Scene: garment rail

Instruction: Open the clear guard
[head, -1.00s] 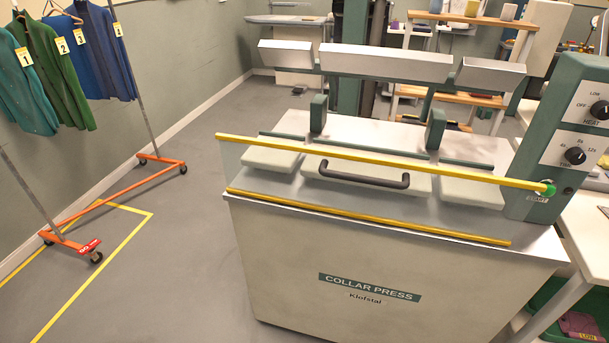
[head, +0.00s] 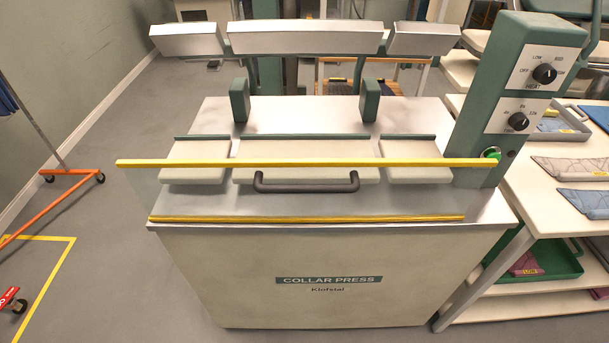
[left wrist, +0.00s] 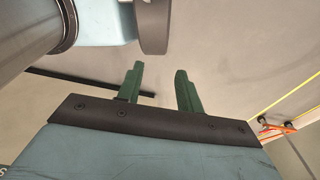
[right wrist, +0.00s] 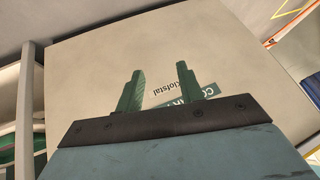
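The clear guard (head: 308,163) stands upright across the front of the collar press (head: 320,275). It is a see-through panel with a yellow strip along its top and a dark handle (head: 306,187) at its middle. A second yellow strip (head: 306,219) runs along its foot. Pale pads show behind it. My left gripper (left wrist: 160,80) is open and empty in the left wrist view, with grey floor beyond it. My right gripper (right wrist: 160,75) is open and empty in the right wrist view, pointing toward the press front with its label. Neither gripper shows in the head view.
A control box (head: 520,95) with two dials and a green button stands at the press's right. A side table (head: 560,160) with folded cloths and a green bin (head: 550,262) below adjoins it. An orange rail base (head: 45,205) is at the left; floor between is clear.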

